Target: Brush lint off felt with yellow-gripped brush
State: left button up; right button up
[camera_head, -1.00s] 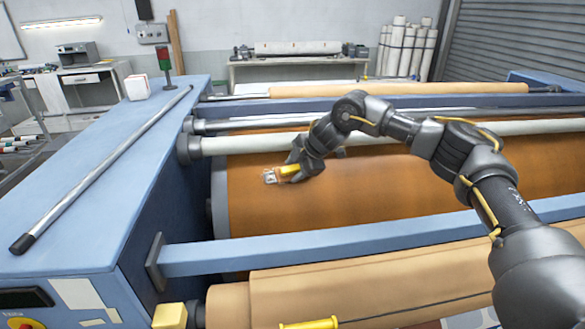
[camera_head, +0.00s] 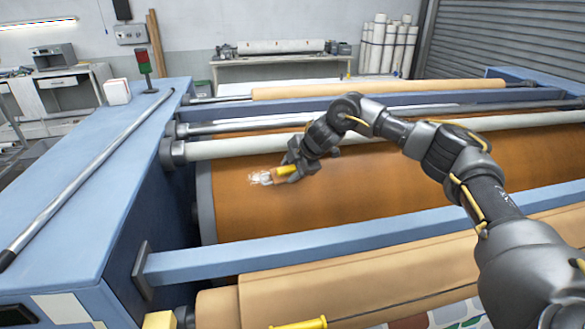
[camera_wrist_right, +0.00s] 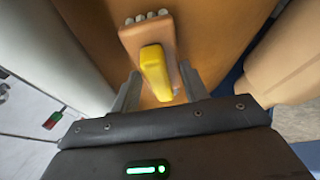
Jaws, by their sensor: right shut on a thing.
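My right gripper (camera_head: 295,162) is shut on the yellow grip of a brush (camera_head: 283,171), over the left part of the orange-brown felt (camera_head: 400,185) wrapped on the big roller. In the right wrist view the yellow grip (camera_wrist_right: 155,72) sits between the fingers (camera_wrist_right: 158,90). Its tan block (camera_wrist_right: 148,38) points away from the gripper, with pale tufts along the far edge. A wispy white patch (camera_head: 260,178) shows at the brush's left end; I cannot tell how much is lint and how much bristle. Whether the brush touches the felt is unclear. My left gripper is out of view.
A blue crossbar (camera_head: 350,238) runs in front of the felt. A pale roller (camera_head: 240,147) lies behind the brush. The blue side frame (camera_head: 100,180) stands left, with a long metal rod (camera_head: 85,180) on it. Another yellow handle (camera_head: 300,324) lies at the bottom edge.

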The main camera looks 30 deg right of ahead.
aim_at(280, 169)
jog(key=shift+w+a+f+p, duration=0.1)
jog(key=shift+w+a+p, duration=0.15)
jog(key=shift+a, duration=0.55)
jog(key=shift+w+a+p, duration=0.1)
jog(key=shift+w+a, duration=0.1)
jog(key=shift+a, duration=0.55)
jog(key=shift+a, duration=0.15)
jog(key=shift+w+a+p, duration=0.1)
jog(key=shift+a+p, duration=0.3)
jog(key=shift+a, duration=0.3)
jog(key=shift+w+a, duration=0.3)
jog(key=shift+a, duration=0.55)
jog(key=shift+a+p, duration=0.15)
jog(key=shift+p, duration=0.15)
